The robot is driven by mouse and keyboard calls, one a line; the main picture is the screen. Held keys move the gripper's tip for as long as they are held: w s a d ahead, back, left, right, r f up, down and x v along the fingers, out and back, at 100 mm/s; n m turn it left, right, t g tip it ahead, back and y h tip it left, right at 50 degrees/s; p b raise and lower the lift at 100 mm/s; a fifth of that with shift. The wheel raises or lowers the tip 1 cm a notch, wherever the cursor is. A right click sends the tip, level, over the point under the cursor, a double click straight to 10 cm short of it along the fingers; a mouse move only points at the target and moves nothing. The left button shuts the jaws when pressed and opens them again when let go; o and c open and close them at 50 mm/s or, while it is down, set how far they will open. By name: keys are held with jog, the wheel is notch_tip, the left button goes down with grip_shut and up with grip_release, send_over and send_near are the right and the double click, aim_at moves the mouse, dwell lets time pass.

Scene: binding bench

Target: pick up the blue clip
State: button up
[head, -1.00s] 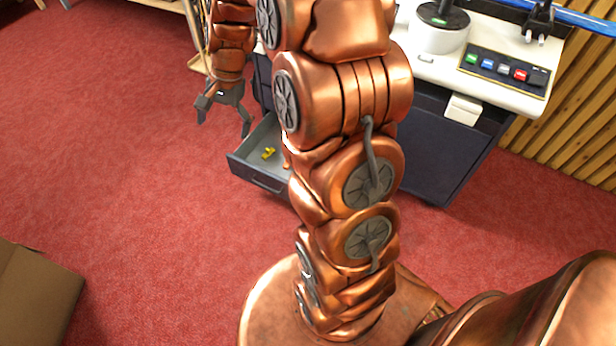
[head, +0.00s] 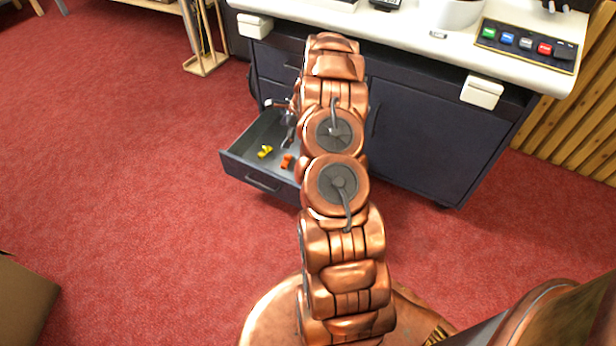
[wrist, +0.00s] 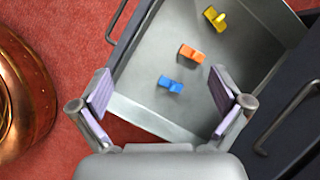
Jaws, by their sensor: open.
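The blue clip (wrist: 171,84) lies on the floor of an open grey drawer (wrist: 150,119) in the wrist view. It is between the lines of my open fingers and farther off. My gripper (wrist: 162,100) is open and empty, above the drawer's edge, with purple pads on both fingers. In the head view my gripper (head: 284,112) is partly hidden behind my arm at the drawer (head: 238,161). The blue clip is hidden from the head view.
An orange clip (wrist: 192,53) and a yellow clip (wrist: 215,18) lie farther along the drawer. The dark cabinet (head: 425,150) and white worktop (head: 400,32) stand behind. A cardboard box (head: 22,300) is at the lower left. Red carpet is free on the left.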

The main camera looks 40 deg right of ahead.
jog(key=s+d+f+m+b, duration=0.1)
jog(key=d+f+m, duration=0.1)
jog(key=d+f, duration=0.2)
jog(key=s+d+f+m+h+b, duration=0.1)
jog(key=d+f, duration=0.3)
jog(key=f, duration=0.5)
jog(key=s+d+f+m+b, duration=0.2)
jog(key=s+d+f+b, duration=0.1)
jog(key=f, duration=0.3)
jog(key=shift+d+f+m, duration=0.15)
jog(key=shift+d+m, duration=0.25)
jog(key=shift+b+x, duration=0.3)
jog(key=shift+x, duration=0.5)
jog(key=shift+t, duration=0.3)
jog(key=shift+w+a+f+b, duration=0.35)
jog(key=shift+w+f+b, duration=0.1)
jog(key=shift+f, duration=0.3)
jog(key=shift+w+a+f+b, duration=0.35)
jog(key=shift+w+f, duration=0.15)
jog(key=shift+f, duration=0.25)
jog(key=shift+w+a+f+b, duration=0.3)
jog(key=shift+w+f+b, duration=0.15)
jog(key=shift+f, duration=0.3)
jog(key=c, duration=1.1)
